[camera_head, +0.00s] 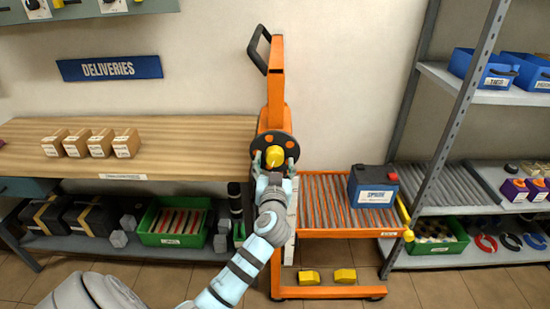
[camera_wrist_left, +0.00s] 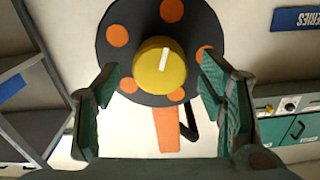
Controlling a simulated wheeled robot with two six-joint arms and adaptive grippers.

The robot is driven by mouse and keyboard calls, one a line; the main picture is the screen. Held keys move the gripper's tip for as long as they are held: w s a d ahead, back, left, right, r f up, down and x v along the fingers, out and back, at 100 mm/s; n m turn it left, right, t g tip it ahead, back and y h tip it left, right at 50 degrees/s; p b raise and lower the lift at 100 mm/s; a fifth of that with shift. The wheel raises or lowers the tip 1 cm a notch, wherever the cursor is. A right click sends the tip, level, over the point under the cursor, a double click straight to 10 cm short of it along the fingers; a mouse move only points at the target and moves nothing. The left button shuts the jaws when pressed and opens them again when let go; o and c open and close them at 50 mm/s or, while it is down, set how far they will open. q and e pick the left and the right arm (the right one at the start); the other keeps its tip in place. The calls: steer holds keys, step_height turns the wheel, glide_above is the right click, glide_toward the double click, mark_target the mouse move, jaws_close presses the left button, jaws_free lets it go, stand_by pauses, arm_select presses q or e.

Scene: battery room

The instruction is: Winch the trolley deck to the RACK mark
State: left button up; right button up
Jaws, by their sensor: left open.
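The orange trolley (camera_head: 277,94) stands between the bench and the rack, with a black push handle at its top. Its roller deck (camera_head: 325,203) carries a dark blue battery (camera_head: 372,186). On the mast is a dark winch disc with orange spots (camera_head: 288,145), which fills the top of the left wrist view (camera_wrist_left: 118,62). A yellow knob with a white line (camera_wrist_left: 160,64) sits at its middle. My left gripper (camera_head: 272,168) is open in front of the knob, its green-padded fingers either side of it and apart from it in the wrist view. The RACK mark is not readable.
A wooden bench (camera_head: 190,135) with several small boxes is at left, a green crate (camera_head: 205,222) below. The grey rack (camera_head: 447,128) at right holds blue bins (camera_head: 484,70) and a roller shelf (camera_head: 460,178). Yellow blocks (camera_head: 308,277) rest on the trolley's lower frame.

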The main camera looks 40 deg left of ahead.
arm_select(q)
steer(key=shift+x, duration=1.4)
steer(key=shift+c, duration=0.6)
steer(key=c, duration=1)
steer(key=shift+c, duration=0.2)
steer(key=shift+m, duration=0.3)
steer(key=m+p, duration=0.1)
steer(key=m, duration=0.4)
steer(key=m+p, duration=0.1)
steer(key=m, duration=0.5)
steer(key=shift+p, duration=0.35)
steer(key=shift+f, duration=0.1)
